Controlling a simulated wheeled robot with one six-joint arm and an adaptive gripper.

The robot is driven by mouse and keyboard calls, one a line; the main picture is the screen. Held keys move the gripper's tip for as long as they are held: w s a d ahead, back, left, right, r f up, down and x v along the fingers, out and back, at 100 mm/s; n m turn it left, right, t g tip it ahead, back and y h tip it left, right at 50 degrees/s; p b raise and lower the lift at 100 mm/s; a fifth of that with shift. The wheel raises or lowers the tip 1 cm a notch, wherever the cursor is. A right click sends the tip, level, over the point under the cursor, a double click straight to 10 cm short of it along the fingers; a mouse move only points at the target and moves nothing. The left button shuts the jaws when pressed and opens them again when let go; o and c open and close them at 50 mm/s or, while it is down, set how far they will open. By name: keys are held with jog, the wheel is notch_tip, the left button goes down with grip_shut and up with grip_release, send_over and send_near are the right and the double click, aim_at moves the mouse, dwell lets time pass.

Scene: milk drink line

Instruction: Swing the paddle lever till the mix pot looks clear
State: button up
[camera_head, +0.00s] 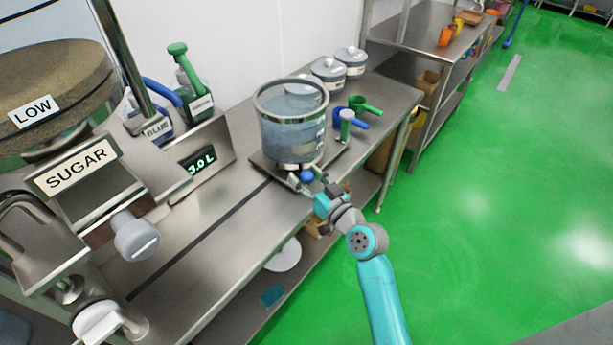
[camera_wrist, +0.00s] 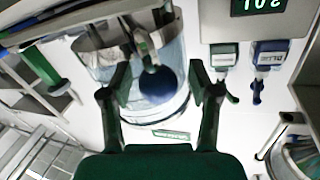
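The mix pot (camera_head: 291,130) is a clear round vessel with a grey rim, holding pale blue-grey, hazy liquid. It stands on a dark plate on the steel bench. A blue ball knob (camera_head: 308,176) sits low at its front; in the wrist view the blue ball (camera_wrist: 157,86) is at the end of a grey-green lever (camera_wrist: 146,50). My gripper (camera_head: 312,188) is at the knob, low in front of the pot. In the wrist view my gripper's fingers (camera_wrist: 160,88) are spread on either side of the ball, with visible gaps.
Lidded grey tins (camera_head: 329,73) stand behind. A display (camera_head: 199,160), pump bottles (camera_head: 188,85) and the sugar hopper (camera_head: 80,170) are left. Green floor at right is open.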

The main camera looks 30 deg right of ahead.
jog(key=s+d, duration=0.1)
jog(key=s, duration=1.1)
jog(key=shift+d, duration=0.1)
